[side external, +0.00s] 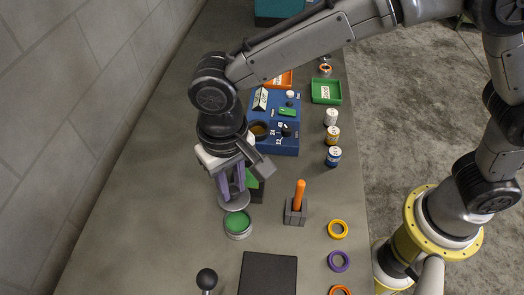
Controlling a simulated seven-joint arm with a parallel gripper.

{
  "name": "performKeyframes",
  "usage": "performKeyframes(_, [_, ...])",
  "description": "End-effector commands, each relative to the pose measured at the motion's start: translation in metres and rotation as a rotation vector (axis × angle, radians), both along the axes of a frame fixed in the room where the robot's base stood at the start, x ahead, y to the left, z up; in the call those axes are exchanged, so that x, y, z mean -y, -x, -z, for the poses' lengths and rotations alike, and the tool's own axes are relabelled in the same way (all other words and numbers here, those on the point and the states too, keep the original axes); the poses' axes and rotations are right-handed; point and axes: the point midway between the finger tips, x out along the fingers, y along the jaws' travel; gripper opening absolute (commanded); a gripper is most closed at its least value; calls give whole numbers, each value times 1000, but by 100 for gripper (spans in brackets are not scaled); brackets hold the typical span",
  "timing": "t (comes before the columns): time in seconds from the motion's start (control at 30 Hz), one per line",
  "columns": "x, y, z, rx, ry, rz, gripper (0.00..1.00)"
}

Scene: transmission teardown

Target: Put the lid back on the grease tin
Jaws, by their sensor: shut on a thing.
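The grease tin (239,225) stands open on the bench, a short round metal tin with green grease showing inside. The lid (234,203) is a thin grey disc. My gripper (230,193) points down with its purple fingers shut on the lid's upper side. The lid is just behind the tin in the picture and seems to be above the bench. Its near edge comes close to the tin's far rim. I cannot tell the exact height of the gap.
An orange-handled tool (299,194) stands in a grey block to the right. A black plate (268,273) and a black-knobbed lever (207,280) are in front. A blue box (285,146) with controls is behind. Coloured rings (338,229) line the right edge. The bench's left side is clear.

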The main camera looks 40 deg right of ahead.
Motion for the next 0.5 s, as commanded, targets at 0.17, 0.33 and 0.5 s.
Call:
performKeyframes(0.17, [-5, 8, 11, 0, 0, -19, 0])
performKeyframes(0.33, [-4, 8, 21, -1, 2, -19, 0])
performKeyframes(0.5, [-4, 8, 36, -1, 1, -18, 0])
